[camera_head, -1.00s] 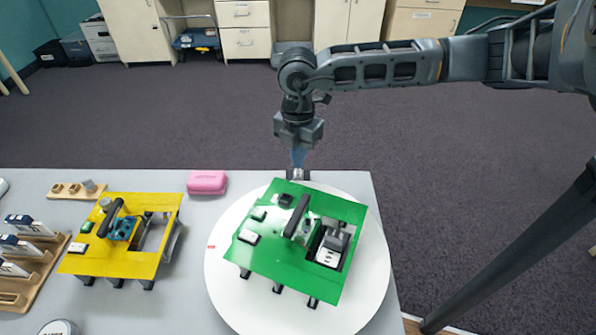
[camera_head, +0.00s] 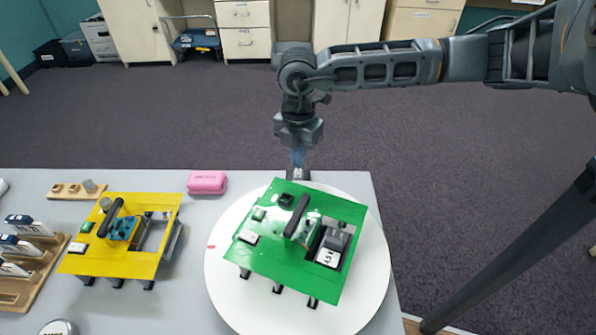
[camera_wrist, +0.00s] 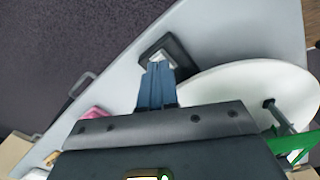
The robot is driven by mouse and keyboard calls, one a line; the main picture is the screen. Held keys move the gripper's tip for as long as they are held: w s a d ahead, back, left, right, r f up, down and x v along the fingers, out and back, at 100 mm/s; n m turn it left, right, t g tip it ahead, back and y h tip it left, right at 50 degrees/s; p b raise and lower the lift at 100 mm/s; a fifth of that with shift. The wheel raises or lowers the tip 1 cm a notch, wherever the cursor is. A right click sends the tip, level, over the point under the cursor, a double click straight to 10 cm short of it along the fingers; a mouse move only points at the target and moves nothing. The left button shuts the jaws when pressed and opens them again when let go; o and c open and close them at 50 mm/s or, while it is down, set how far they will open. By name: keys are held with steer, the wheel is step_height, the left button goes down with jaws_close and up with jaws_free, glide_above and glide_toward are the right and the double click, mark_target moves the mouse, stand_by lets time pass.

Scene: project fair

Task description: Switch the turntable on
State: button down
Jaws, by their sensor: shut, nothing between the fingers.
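The turntable (camera_head: 222,283) is a round white disc on the grey table, with a green-topped model (camera_head: 262,255) standing on it. A small dark box with a pale top (camera_head: 305,174), which looks like the switch, sits at the table's back edge behind the disc. In the wrist view it is a dark-framed box (camera_wrist: 178,52) beside the white disc (camera_wrist: 225,88). My gripper (camera_head: 298,163) points down at this box, its blue fingers (camera_wrist: 157,82) shut and empty. The fingertips overlap the pale top, partly hiding it; I cannot tell whether they touch it.
A yellow-topped model (camera_head: 140,263) stands left of the disc. A pink case (camera_head: 207,182) lies near the back edge, left of my gripper. Wooden racks (camera_head: 40,262) are at the far left. The floor behind the table is clear up to the cabinets.

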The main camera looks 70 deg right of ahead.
steer(key=shift+f+b, duration=0.7)
steer(key=shift+f, duration=0.2)
stand_by(0.7)
steer(key=shift+r+p, duration=2.2)
steer(key=shift+r, duration=1.35)
